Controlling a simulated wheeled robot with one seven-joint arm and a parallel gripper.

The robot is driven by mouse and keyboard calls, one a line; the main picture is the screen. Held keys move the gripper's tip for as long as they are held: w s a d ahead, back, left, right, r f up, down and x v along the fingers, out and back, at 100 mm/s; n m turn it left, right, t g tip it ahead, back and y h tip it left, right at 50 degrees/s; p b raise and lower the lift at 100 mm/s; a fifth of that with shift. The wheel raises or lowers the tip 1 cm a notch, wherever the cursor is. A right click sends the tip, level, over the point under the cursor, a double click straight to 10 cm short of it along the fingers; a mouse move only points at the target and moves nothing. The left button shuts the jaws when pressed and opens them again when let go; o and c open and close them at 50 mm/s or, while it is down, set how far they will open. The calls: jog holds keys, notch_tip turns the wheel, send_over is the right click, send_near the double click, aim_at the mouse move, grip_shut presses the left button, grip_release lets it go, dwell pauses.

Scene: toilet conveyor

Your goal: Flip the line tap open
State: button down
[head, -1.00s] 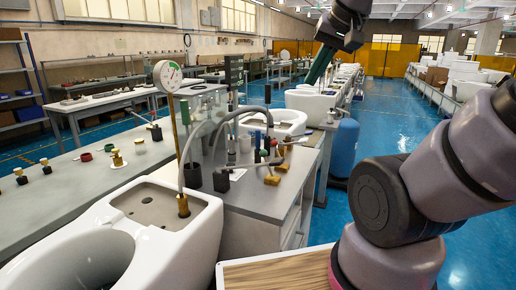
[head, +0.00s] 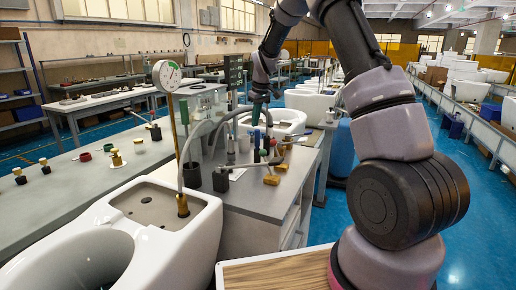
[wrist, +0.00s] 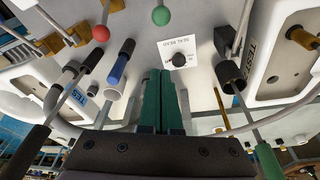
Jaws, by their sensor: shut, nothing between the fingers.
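My gripper (head: 257,112) hangs over the bench among upright tools, its green fingers pointing down. In the wrist view the fingers (wrist: 160,78) are together with nothing between them. Their tips are close to a white card (wrist: 185,48) with a black ball knob (wrist: 179,60) over it. A brass fitting (head: 271,180) with a thin bar lies on the bench right of the tools; I cannot tell for certain whether it is the line tap. In the wrist view, brass pieces show at upper left (wrist: 75,36) and upper right (wrist: 302,38). My gripper is apart from them.
A red ball (wrist: 100,33) and a green ball (wrist: 160,16) stand near the fingers. A blue-handled tool (wrist: 120,66) and a dark cup (wrist: 230,73) flank them. A dial gauge (head: 166,75) and white toilet bowl (head: 150,225) are at left.

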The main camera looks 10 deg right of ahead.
jog(key=shift+w+a+f+n, duration=0.15)
jog(key=shift+w+f, duration=0.15)
jog(key=shift+f, duration=0.3)
jog(key=shift+w+a+f+n, duration=0.15)
jog(key=shift+w+f, duration=0.1)
jog(key=shift+f, duration=0.3)
notch_tip(320, 180, down, 9)
jog(key=s+d, duration=0.1)
jog(key=shift+s+d, duration=0.15)
jog(key=shift+d, duration=0.05)
jog(key=shift+d, duration=0.15)
